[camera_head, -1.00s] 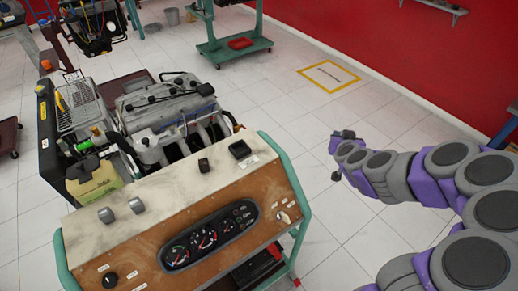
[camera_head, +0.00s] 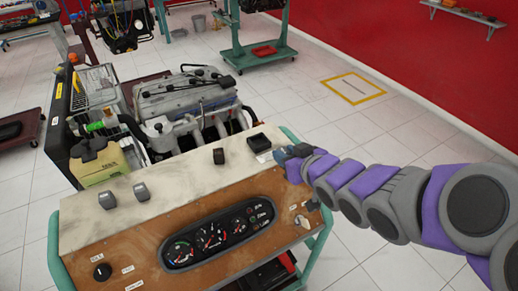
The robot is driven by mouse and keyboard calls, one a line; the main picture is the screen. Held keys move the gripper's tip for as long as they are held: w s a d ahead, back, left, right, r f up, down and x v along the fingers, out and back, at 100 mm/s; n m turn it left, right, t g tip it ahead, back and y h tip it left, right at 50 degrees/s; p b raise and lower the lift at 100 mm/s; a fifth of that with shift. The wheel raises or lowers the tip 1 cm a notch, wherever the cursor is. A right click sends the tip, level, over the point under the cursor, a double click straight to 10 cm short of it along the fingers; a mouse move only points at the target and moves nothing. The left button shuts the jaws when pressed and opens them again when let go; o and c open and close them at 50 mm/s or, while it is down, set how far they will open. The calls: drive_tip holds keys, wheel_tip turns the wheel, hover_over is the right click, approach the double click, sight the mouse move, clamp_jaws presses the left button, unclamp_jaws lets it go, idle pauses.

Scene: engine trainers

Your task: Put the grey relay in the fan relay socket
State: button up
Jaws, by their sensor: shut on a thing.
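Two small grey blocks, relay-like, stand on the pale top of the engine trainer's console: a left one (camera_head: 106,200) and a right one (camera_head: 141,191). A small dark block (camera_head: 218,156) stands further right. A wider black box (camera_head: 259,142) sits near the right back corner, with a white label beside it; I cannot read which socket it is. My gripper (camera_head: 284,155) is at the right end of the console top, just right of that label. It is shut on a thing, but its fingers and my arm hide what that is.
The console's front has a gauge cluster (camera_head: 218,232), a knob (camera_head: 102,271) and a key switch. The engine (camera_head: 190,103) and a yellow-green bottle (camera_head: 97,160) stand behind. A green tube frame (camera_head: 57,255) edges the console. Floor is clear to the right.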

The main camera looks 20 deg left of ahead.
drive_tip(key=shift+w+a+f+p, duration=0.15)
drive_tip(key=shift+a+f+p, duration=0.1)
drive_tip(key=shift+a+p, duration=0.35)
drive_tip(key=shift+w+a+f+p, duration=0.15)
drive_tip(key=shift+a+f+p, duration=0.05)
drive_tip(key=shift+a+p, duration=0.4)
drive_tip(key=w+p, duration=0.1)
drive_tip(key=p, duration=0.3)
drive_tip(key=shift+a+r, duration=0.1)
drive_tip(key=shift+a, duration=0.3)
drive_tip(key=w+a+p, duration=0.2)
drive_tip(key=w, duration=0.1)
drive_tip(key=w+a+f+p, duration=0.1)
drive_tip(key=w+a+p, duration=0.4)
drive_tip(key=w+p, duration=0.1)
drive_tip(key=shift+a+f, duration=0.25)
drive_tip(key=shift+f, duration=0.1)
drive_tip(key=shift+w+f+b, duration=0.1)
drive_tip(key=shift+f+b, duration=1.3)
drive_tip(key=shift+f, duration=0.35)
